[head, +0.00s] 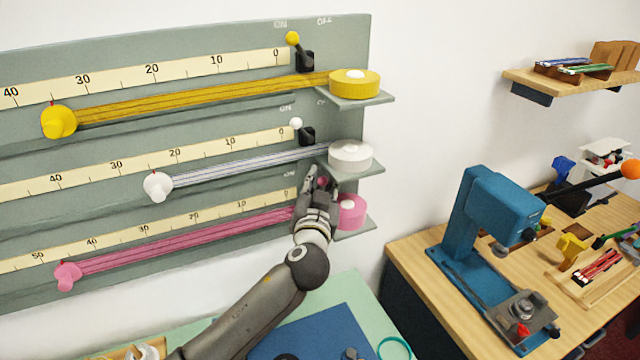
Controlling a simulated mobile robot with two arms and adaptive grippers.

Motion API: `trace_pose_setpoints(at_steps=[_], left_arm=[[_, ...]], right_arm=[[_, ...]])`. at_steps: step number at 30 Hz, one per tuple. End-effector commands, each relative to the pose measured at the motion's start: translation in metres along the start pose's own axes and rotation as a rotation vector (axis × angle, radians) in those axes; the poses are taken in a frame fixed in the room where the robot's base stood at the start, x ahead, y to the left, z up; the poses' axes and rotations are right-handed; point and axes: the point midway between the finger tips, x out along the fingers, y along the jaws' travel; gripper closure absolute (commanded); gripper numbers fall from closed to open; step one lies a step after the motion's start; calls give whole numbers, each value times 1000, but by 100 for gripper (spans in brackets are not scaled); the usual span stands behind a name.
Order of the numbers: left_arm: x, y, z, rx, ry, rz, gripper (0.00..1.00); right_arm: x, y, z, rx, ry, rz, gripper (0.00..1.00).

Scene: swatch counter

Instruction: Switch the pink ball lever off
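The pink ball lever (322,181) is on the grey wall board, at the right end of the lowest scale. Only a little of its ball shows between my fingers; its base and tilt are hidden. My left gripper (320,180) is at this lever, its two fingers apart on either side of the ball. I cannot tell whether they touch it. The pink spool (352,212) sits on its small shelf just right of the gripper. My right gripper is not in view.
Above are a white ball lever (296,124) and a yellow ball lever (292,38). The white spool shelf (352,172) juts out close above my gripper. Pink ribbon (190,240) runs left from it. A blue press (490,220) stands on the wooden bench at right.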

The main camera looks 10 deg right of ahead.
Motion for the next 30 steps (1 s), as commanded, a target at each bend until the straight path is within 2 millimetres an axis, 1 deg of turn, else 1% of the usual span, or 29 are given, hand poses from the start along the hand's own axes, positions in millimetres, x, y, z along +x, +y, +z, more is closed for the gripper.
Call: trace_pose_setpoints(at_steps=[1,3,5,11,18,21,30], left_arm=[[0,-1,1,1,-1,-3,84],[0,-1,1,1,-2,-3,93],[0,-2,1,1,-2,-3,100],[1,-1,-1,20,-14,-1,100],[4,4,-1,140,-81,17,100],[6,7,0,182,-103,24,100],[6,8,3,214,-116,29,100]], right_arm=[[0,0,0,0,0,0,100],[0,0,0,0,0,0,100],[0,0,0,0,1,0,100],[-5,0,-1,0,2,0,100],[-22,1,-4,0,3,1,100],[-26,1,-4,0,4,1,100],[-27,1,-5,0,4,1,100]])
